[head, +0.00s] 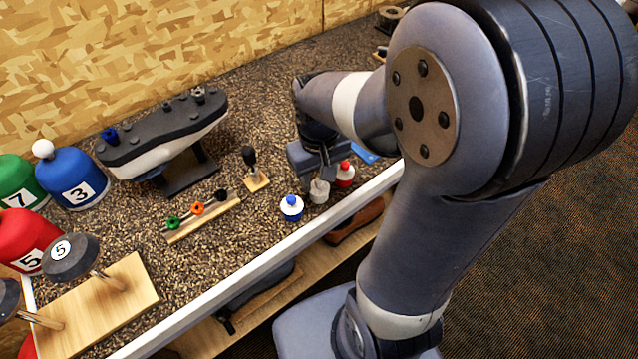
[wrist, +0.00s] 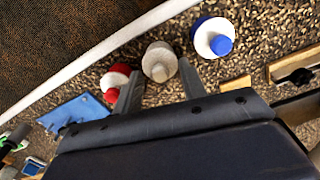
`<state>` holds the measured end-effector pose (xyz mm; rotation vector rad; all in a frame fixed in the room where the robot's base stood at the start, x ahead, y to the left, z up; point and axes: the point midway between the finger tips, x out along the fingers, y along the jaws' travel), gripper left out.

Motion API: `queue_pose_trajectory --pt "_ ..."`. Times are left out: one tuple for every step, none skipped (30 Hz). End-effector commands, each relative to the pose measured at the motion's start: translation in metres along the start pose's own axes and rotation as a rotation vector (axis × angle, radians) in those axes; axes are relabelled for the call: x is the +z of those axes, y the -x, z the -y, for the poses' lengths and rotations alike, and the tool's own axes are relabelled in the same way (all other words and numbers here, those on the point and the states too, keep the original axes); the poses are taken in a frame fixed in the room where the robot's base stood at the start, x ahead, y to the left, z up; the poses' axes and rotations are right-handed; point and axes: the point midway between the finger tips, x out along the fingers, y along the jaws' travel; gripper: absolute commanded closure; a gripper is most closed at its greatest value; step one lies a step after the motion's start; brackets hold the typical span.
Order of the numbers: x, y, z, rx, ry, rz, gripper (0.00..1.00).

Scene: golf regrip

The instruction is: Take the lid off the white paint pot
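The white paint pot (head: 319,191) stands on the speckled bench top near its front edge, between two similar pots. In the wrist view the white pot (wrist: 158,58) shows its pale lid with a small knob, which is still on it. My gripper (head: 323,172) points down at the pot from above. In the wrist view my gripper (wrist: 161,72) is open, with one finger on each side of the lid's knob. I cannot tell whether the fingers touch the pot.
A blue flat piece (head: 364,152) lies behind the red one. A wooden rack (head: 203,216) and an upright black-handled tool (head: 250,160) are to the left. The bench's pale front edge (head: 290,253) is close.

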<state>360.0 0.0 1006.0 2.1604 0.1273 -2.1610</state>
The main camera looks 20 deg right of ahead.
Motion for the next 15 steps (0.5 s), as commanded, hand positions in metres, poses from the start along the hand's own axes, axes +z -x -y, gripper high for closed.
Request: queue_pose_trajectory --pt "-0.0001 0.0002 0.0 0.0 0.0 0.0 0.65" --pt "-0.0001 0.0002 0.0 0.0 0.0 0.0 0.67" --pt "-0.0001 0.0002 0.0 0.0 0.0 0.0 0.71" --pt "-0.0001 0.0003 0.0 0.0 0.0 0.0 0.73" --pt "-0.0001 0.0003 0.0 0.0 0.0 0.0 0.75" --pt "-0.0001 0.0003 0.0 0.0 0.0 0.0 0.79" --pt "-0.0001 0.0003 0.0 0.0 0.0 -0.001 0.81" --pt "-0.0001 0.0003 0.0 0.0 0.0 0.0 0.84" --pt "-0.0001 0.0004 0.0 0.0 0.0 -0.001 0.87" --pt "-0.0001 0.0004 0.0 0.0 0.0 -0.001 0.89" --pt "-0.0001 0.0004 0.0 0.0 0.0 -0.001 0.92" --pt "-0.0002 0.0004 0.0 0.0 0.0 -0.001 0.95" --pt "-0.0001 0.0004 0.0 0.0 0.0 -0.001 0.98" --pt "-0.0001 0.0004 0.0 0.0 0.0 -0.001 1.0" --pt "-0.0002 0.0004 0.0 0.0 0.0 -0.001 1.0"
